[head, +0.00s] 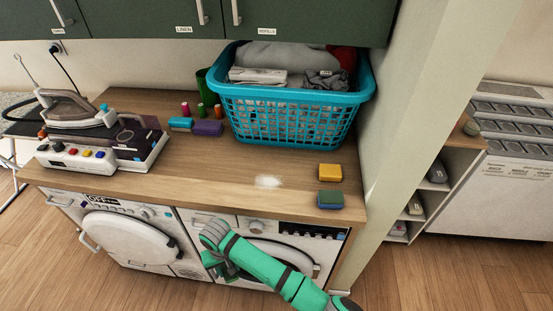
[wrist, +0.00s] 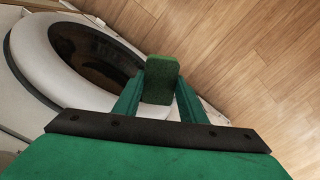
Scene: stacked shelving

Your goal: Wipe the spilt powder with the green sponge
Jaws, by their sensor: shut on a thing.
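The spilt powder (head: 268,181) is a small white patch on the wooden counter, near its front edge. My gripper (head: 224,268) hangs below the counter edge, in front of the right washing machine, apart from the powder. In the wrist view my gripper (wrist: 160,98) is shut on the green sponge (wrist: 161,73), which stands up between the two fingers. The sponge can hardly be made out in the head view, where the arm and hand cover most of it.
A yellow sponge (head: 330,171) and a blue-green sponge (head: 330,199) lie right of the powder. A turquoise laundry basket (head: 290,118) stands behind it. Cyan (head: 180,123) and purple (head: 208,128) blocks and thread spools are at the back. An iron station (head: 100,145) fills the left. A wall bounds the right.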

